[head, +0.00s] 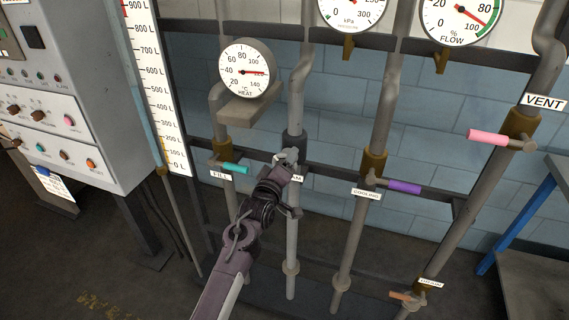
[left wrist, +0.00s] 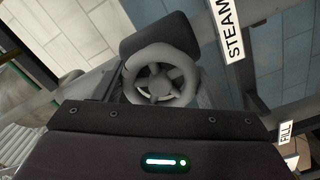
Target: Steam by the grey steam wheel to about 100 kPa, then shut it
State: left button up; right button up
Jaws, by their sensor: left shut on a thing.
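The grey steam wheel (left wrist: 160,86) shows in the left wrist view as a round rim with spokes, right in front of my left gripper. The STEAM label (left wrist: 233,32) is beside it. In the head view, my left gripper (head: 286,160) is at the wheel on the steam pipe (head: 292,220), shut on it and hiding most of it. The fingertips are hard to make out. The kPa pressure gauge (head: 352,10) is cut off by the top edge, and I cannot read its needle. My right gripper is not in view.
The teal FILL handle (head: 234,169) is just left of my gripper, the purple COOLING handle (head: 404,187) to the right. A pink VENT handle (head: 488,137) is further right. The heat gauge (head: 246,70) hangs above left. A control cabinet (head: 75,90) stands at left.

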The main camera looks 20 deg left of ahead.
pick_arm(q)
jog(key=o, duration=1)
jog(key=shift+s+a+b, duration=0.15)
jog(key=shift+s+b, duration=0.7)
jog(key=shift+s, duration=3.05)
